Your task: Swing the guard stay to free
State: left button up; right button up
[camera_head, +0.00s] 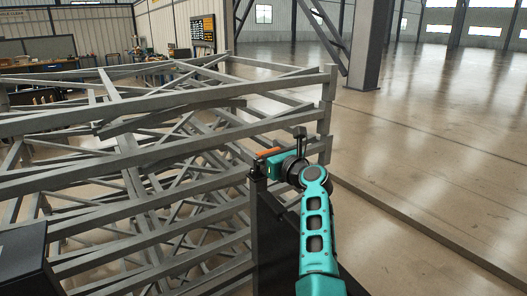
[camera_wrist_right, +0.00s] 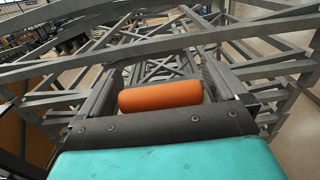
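My right gripper (camera_head: 262,160), on the teal arm from the bottom, is at a dark upright post (camera_head: 258,192) in front of the grey steel framework. An orange part (camera_head: 268,152) shows at the gripper. In the right wrist view, an orange cylinder (camera_wrist_right: 160,96) lies crosswise between the two dark fingers of my right gripper (camera_wrist_right: 160,82), close to both. I cannot tell whether the fingers press on it. I cannot make out the guard stay for sure; the orange cylinder may be its grip. My left gripper is not in view.
The grey framework of crossed beams (camera_head: 165,165) fills the left and middle, close beside my right gripper. The concrete floor (camera_head: 430,130) is open on the right. A grey column (camera_head: 366,50) stands behind. Workbenches (camera_head: 85,68) are far back left.

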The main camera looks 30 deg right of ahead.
jog(key=c, duration=1.3)
